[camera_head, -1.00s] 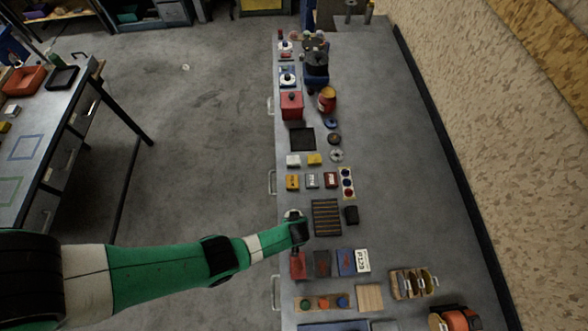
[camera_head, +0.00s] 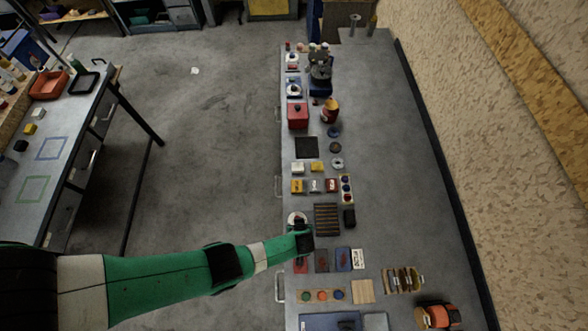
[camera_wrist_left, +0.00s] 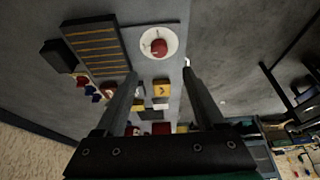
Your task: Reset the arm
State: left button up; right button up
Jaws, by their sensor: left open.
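My left arm comes in from the left in the head view. Its gripper (camera_head: 304,243) is over the front part of the long grey workbench (camera_head: 400,200), close to the bench's left edge. In the left wrist view the two fingers of my left gripper (camera_wrist_left: 162,85) are spread apart with nothing between them. A white round plate with a red item (camera_wrist_left: 158,45) lies beyond the fingertips there. The plate also shows just behind the gripper in the head view (camera_head: 297,218). My right gripper is in neither view.
A dark striped tray (camera_head: 327,219) and a black block (camera_head: 349,218) are right of the gripper. Several small boxes, a red box (camera_head: 298,116) and a red can (camera_head: 330,110) stand farther back. The bench's right side is largely clear. A second table (camera_head: 60,150) stands at left.

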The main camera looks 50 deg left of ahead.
pick_arm(q)
jog(key=shift+w, duration=0.1)
dwell(0.4)
jog(key=w+r+n+t+h, duration=0.15)
jog(key=w+r+t, duration=0.35)
jog(key=w+r, duration=1.35)
jog(key=w+r+t, duration=0.2)
jog(key=w+r, duration=0.1)
jog(key=r, duration=0.6)
jog(key=w+r+t, duration=0.3)
jog(key=r, duration=0.7)
jog(key=w+r+t, duration=0.2)
jog(key=w+r, duration=0.1)
jog(key=r, duration=0.6)
jog(key=s+a+r+m+t, duration=0.1)
jog(key=s+r+t, duration=0.2)
jog(key=r, duration=0.8)
jog(key=s+a+r+m+t, duration=0.1)
jog(key=s+r+t, duration=0.2)
jog(key=r, duration=0.8)
jog(key=s+d+r+m+t+h, duration=0.2)
jog(key=s+r+m+t+h, duration=0.2)
jog(key=s+r+m, duration=0.7)
jog(key=s+r+t, duration=0.2)
jog(key=s+r, duration=0.3)
jog(key=s, duration=0.2)
jog(key=shift+s+r+t, duration=0.15)
jog(key=shift+r+t, duration=0.1)
jog(key=shift+t, duration=0.15)
